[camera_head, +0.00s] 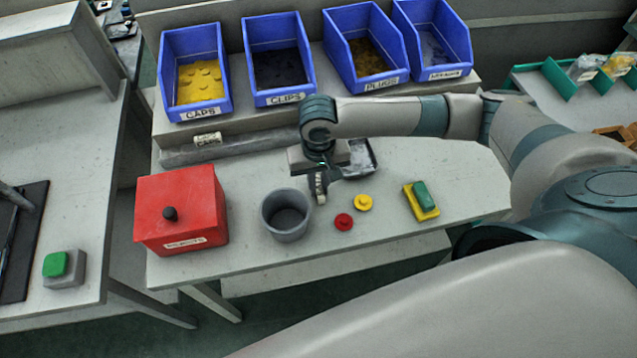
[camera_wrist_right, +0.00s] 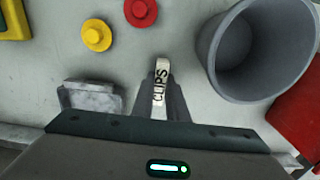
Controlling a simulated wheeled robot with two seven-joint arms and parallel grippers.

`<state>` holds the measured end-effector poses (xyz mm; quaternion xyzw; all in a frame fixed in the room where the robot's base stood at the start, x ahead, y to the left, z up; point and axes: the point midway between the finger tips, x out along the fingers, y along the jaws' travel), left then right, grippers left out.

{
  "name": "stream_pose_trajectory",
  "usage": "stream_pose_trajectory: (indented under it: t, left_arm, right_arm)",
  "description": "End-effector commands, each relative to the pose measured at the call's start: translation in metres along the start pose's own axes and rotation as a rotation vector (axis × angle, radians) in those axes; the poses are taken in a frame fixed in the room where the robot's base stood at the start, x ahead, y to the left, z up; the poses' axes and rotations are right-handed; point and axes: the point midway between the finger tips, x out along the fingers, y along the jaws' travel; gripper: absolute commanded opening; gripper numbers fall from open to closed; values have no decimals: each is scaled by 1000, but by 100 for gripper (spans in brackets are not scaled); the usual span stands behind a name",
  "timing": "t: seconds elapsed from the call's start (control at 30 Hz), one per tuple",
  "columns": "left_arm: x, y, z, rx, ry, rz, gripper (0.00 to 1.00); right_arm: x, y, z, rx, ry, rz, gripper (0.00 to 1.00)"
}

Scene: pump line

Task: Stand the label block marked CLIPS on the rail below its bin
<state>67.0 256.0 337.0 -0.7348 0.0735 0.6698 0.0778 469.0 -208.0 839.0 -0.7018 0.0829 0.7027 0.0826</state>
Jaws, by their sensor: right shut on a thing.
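The white label block marked CLIPS (camera_wrist_right: 160,84) is between the fingers of my right gripper (camera_wrist_right: 160,100) in the right wrist view. In the head view my right gripper (camera_head: 320,186) points down over the table, just right of the grey cup, with the block (camera_head: 320,184) in its fingertips. The blue bin labelled CLIPS (camera_head: 277,62) stands on the raised shelf at the back, second from the left. The grey rail (camera_head: 240,147) runs below the bins; my arm hides part of it. A label block marked CAPS (camera_head: 207,138) stands below the CAPS bin. My left gripper is not in view.
A red box (camera_head: 182,208) and a grey cup (camera_head: 287,214) stand on the table (camera_head: 400,240). A red disc (camera_head: 343,222), a yellow disc (camera_head: 363,203) and a yellow-and-green item (camera_head: 422,202) lie to the right. A grey tray (camera_head: 362,160) lies behind my gripper.

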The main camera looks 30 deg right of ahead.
Motion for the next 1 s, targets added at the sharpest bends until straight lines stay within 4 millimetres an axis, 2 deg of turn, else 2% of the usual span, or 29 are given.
stream_pose_trajectory:
  t: [0.17,0.2,0.27,0.67,0.87,1.0]
  left_arm:
    - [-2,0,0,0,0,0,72]
    - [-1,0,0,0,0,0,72]
    - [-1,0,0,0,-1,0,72]
    - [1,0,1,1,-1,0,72]
    - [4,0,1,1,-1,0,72]
    - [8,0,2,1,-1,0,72]
  right_arm:
    - [2,0,0,1,0,0,0]
    - [2,0,0,0,1,0,20]
    - [2,0,0,0,1,0,32]
    - [0,0,0,0,1,0,32]
    - [-16,0,-1,1,3,-2,32]
    - [-36,0,-1,0,3,-2,32]
